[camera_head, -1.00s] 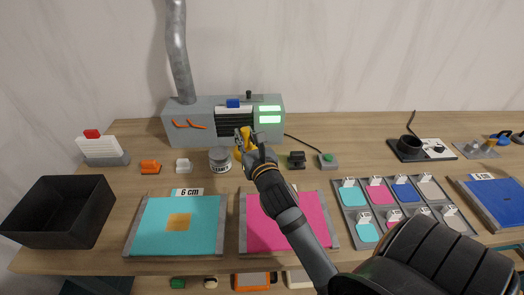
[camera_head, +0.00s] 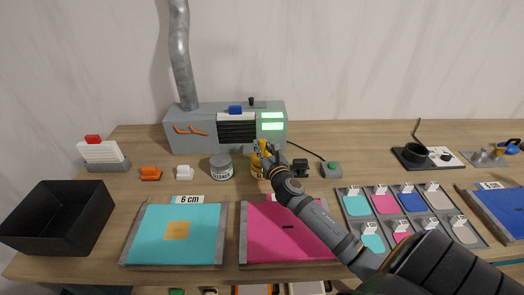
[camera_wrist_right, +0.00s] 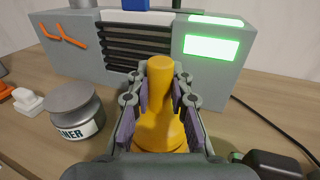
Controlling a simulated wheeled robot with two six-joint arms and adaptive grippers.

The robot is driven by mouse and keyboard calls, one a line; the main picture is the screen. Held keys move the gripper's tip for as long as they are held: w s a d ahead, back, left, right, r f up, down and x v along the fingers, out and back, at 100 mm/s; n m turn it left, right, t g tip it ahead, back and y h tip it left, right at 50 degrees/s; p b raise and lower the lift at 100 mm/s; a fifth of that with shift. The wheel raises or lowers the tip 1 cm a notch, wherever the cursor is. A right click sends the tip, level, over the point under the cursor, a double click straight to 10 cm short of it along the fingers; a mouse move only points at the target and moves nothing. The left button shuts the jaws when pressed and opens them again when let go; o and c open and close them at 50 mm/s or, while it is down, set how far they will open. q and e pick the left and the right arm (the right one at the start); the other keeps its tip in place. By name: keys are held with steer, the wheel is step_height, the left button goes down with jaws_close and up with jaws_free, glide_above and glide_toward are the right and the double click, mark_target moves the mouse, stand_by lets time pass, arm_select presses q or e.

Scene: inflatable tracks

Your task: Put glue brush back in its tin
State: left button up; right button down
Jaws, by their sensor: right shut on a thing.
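My right gripper (camera_head: 266,153) is shut on the yellow glue brush, whose upright handle (camera_wrist_right: 160,70) shows between the fingers in the right wrist view. Below the fingers the yellow shape widens into a broad round part (camera_wrist_right: 160,135). In the head view a yellow-orange body (camera_head: 256,168) stands below the gripper at bench level, partly hidden by it. I cannot tell where the brush ends and its tin begins, or whether the brush is fully seated. My left gripper is out of view.
A grey lidded tin (camera_head: 221,167) stands just left of the gripper; it also shows in the right wrist view (camera_wrist_right: 76,112). A grey machine (camera_head: 190,130) stands behind. A black block (camera_head: 300,168) and green button box (camera_head: 331,170) are to the right. Teal (camera_head: 176,235) and pink panels (camera_head: 285,232) lie in front.

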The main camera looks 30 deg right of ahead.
steer(key=shift+w+f, duration=0.1)
steer(key=shift+f, duration=0.55)
steer(key=shift+f, duration=0.1)
steer(key=c, duration=1.2)
jaws_free()
steer(key=shift+s, duration=0.2)
steer(key=b+v, duration=0.1)
steer(key=v, duration=1)
steer(key=shift+s+a+b, duration=0.2)
steer(key=shift+s+b, duration=0.1)
steer(key=shift+s, duration=0.05)
